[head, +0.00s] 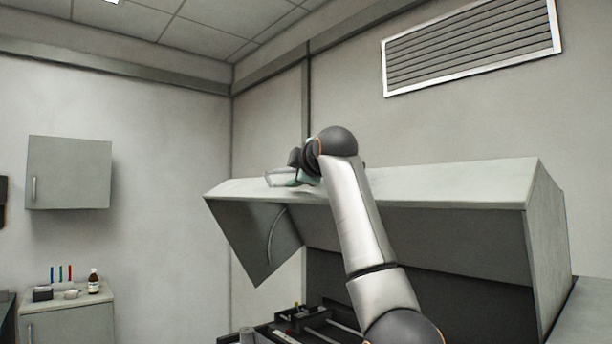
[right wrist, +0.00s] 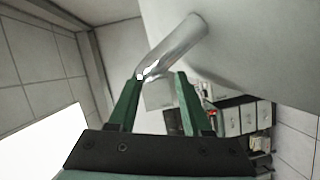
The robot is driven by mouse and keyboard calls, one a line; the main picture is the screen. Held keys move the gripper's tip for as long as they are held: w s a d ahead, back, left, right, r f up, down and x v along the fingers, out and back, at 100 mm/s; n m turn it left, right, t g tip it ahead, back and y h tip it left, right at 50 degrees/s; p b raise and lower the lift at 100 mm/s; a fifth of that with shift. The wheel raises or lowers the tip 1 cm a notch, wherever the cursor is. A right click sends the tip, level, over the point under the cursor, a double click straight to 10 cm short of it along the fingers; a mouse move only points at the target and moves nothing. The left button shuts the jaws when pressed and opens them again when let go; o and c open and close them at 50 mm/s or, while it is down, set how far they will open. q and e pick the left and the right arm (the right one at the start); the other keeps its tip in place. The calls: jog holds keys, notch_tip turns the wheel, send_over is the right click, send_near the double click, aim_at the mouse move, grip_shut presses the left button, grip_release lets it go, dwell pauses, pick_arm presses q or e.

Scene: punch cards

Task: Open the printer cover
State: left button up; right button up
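The printer cover (head: 455,185) is a large pale grey hinged lid. It is raised, with the dark printer interior (head: 335,262) showing below it. A shiny bar handle (right wrist: 180,40) sits on the cover; it also shows in the head view at the cover's upper left edge (head: 278,180). My right gripper (head: 304,177) is at this handle, partly hidden by my own wrist. In the right wrist view its green fingers (right wrist: 161,78) stand apart, with part of the handle showing between and beyond them. My left gripper is not in view.
A vent (head: 470,48) is on the back wall. The space above the cover is clear.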

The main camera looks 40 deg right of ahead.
jog(key=b+v, duration=0.3)
jog(key=v, duration=0.6)
jog(key=shift+s, duration=0.4)
